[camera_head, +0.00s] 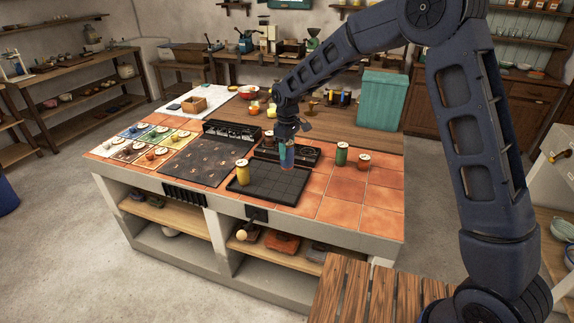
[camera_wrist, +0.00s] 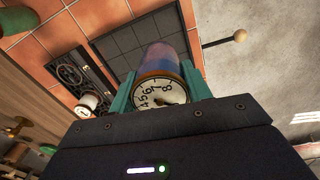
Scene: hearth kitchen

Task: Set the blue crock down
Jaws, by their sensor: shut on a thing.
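The blue crock (camera_head: 287,161) is held upright in my gripper (camera_head: 287,150), over the right back part of the black gridded tray (camera_head: 262,195). I cannot tell whether its base touches anything. In the wrist view the teal fingers of my gripper (camera_wrist: 158,90) close on both sides of the blue crock (camera_wrist: 160,57). Its numbered dial lid faces the camera, and the gridded tray (camera_wrist: 122,40) shows beyond it. A yellow crock (camera_head: 242,174) stands on the tray's back left part.
A green crock (camera_head: 341,155) and an orange crock (camera_head: 363,164) stand on the tiles to the right. A black burner unit (camera_head: 303,152) lies behind the tray. A dark plate (camera_head: 199,158) and several picture cards (camera_head: 130,148) lie left. The front right tiles (camera_head: 335,210) are clear.

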